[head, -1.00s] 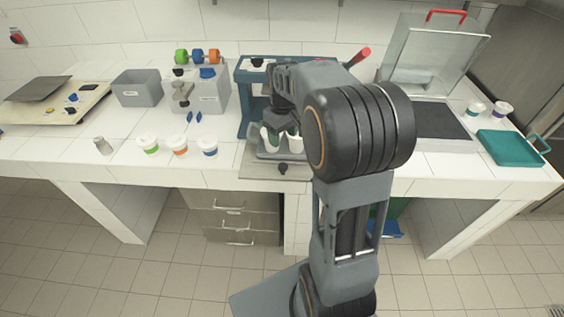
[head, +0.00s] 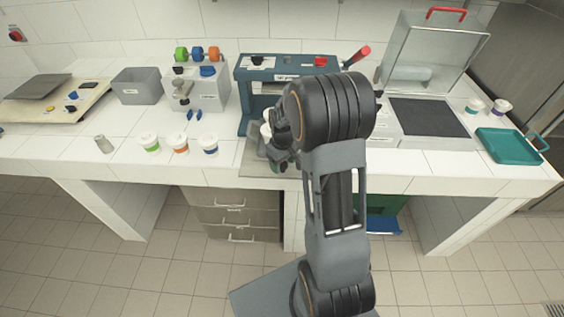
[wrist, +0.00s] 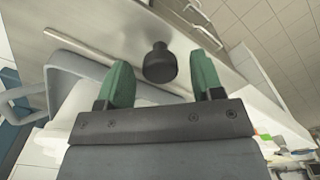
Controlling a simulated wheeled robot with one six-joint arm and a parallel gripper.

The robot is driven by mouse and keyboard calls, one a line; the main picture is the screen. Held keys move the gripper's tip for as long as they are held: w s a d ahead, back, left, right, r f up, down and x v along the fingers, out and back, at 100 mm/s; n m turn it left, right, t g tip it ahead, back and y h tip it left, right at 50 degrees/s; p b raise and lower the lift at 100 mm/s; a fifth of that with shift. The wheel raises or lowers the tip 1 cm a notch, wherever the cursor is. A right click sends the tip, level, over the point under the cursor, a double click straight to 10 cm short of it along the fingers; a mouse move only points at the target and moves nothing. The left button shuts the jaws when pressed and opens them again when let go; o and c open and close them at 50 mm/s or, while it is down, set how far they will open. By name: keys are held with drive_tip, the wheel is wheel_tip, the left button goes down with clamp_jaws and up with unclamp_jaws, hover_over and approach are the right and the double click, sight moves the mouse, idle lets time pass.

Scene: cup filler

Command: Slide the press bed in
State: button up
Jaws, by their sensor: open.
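The blue lid press (head: 248,75) stands at the back middle of the counter, with a red-tipped lever on its right. Its pale metal bed (head: 252,165) reaches out at the front. A grey tray (wrist: 68,82) with a white cup (head: 266,131) sits on it, partly hidden by my arm. My gripper (head: 281,163) is low at the bed's front edge. In the wrist view its green fingers (wrist: 160,78) are open, one on each side of the black bed knob (wrist: 159,64). A gap shows on both sides, so they do not grip it.
A grey bin (head: 138,88) and a dispenser (head: 206,92) are behind. To the right are a dark-topped unit with an open lid (head: 428,117) and a teal tray (head: 510,146).

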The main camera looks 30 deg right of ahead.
clamp_jaws()
idle(0.6)
